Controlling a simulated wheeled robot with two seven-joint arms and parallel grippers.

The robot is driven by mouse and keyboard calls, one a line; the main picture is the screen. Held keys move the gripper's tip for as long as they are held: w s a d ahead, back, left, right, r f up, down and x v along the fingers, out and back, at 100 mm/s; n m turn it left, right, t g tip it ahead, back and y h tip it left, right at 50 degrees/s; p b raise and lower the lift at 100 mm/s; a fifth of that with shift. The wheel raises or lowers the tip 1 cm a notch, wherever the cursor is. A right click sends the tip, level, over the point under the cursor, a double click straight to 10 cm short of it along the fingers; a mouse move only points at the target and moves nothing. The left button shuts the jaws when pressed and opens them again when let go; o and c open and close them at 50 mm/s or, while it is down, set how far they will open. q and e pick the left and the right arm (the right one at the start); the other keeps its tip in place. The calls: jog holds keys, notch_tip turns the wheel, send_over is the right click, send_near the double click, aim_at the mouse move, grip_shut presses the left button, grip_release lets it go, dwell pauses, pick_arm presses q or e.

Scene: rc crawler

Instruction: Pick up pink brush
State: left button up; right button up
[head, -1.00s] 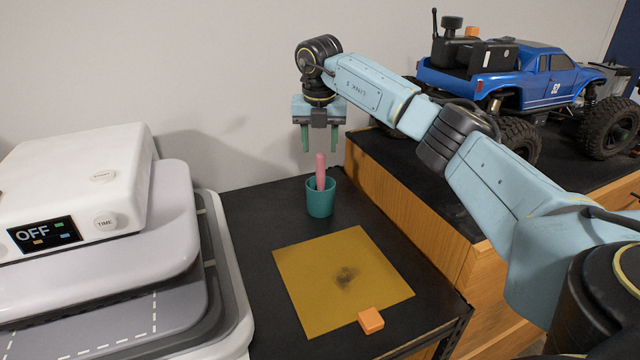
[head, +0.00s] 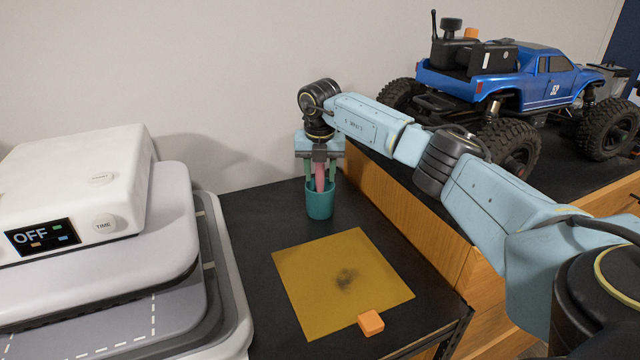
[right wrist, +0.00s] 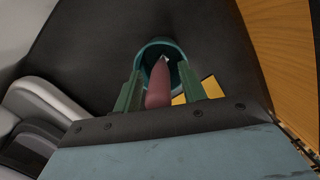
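The pink brush (head: 319,172) stands in a teal cup (head: 320,203) on the black table, its handle sticking up above the rim. My right gripper (head: 320,176) has come down over it from above. Its two green fingers are apart, one on each side of the handle, with their tips near the cup rim. In the right wrist view, the brush (right wrist: 159,85) lies between the open fingers (right wrist: 160,92) with gaps to both sides, and the cup (right wrist: 163,47) is beyond. The lower end of the brush is hidden in the cup. My left gripper is not in view.
A yellow mat (head: 340,275) with a dark smudge lies in front of the cup, an orange block (head: 371,322) at its edge. A white heat press (head: 90,215) stands left. A blue crawler (head: 525,75) stands on the raised wooden bench (head: 420,215) at right.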

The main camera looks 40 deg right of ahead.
grip_shut()
